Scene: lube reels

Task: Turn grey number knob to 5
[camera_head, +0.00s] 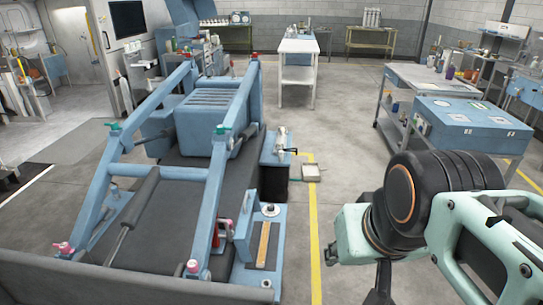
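I cannot make out a grey knob with numbers in this view. On the right side of the blue machine, a small silver-grey fitting (281,140) stands on a ledge with a dark handle beside it. Nearer, a small round grey part (270,210) sits on top of a blue block; no numbers are readable on either. My arm reaches in from the right, well apart from the machine. A dark part under its wrist at the bottom edge may be my gripper (380,287). Its fingertips are not visible.
The blue machine (190,200) with slanted bars fills the left. A yellow floor line (314,230) runs beside it over bare floor. A blue box (468,126) stands at right, near a metal cart (425,78). A white table (298,47) stands at the back.

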